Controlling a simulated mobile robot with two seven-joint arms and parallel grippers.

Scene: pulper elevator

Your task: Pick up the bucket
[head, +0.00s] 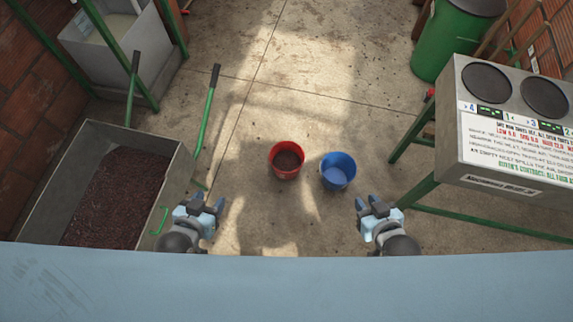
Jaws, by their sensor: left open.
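A red bucket (287,174) stands upright on the concrete floor near the middle of the head view, with dark material inside. A blue bucket (338,184) stands just to its right and looks empty. My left gripper (208,201) is open and empty, to the left of and nearer than the red bucket. My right gripper (368,203) is just to the right of and nearer than the blue bucket, apart from it. Its fingers look spread with nothing between them.
A metal bin (180,185) of dark reddish material stands at the left, with green-handled levers (209,115) beside it. A metal unit with round openings (470,150) stands on green legs at the right. A green barrel (443,45) is at the back right.

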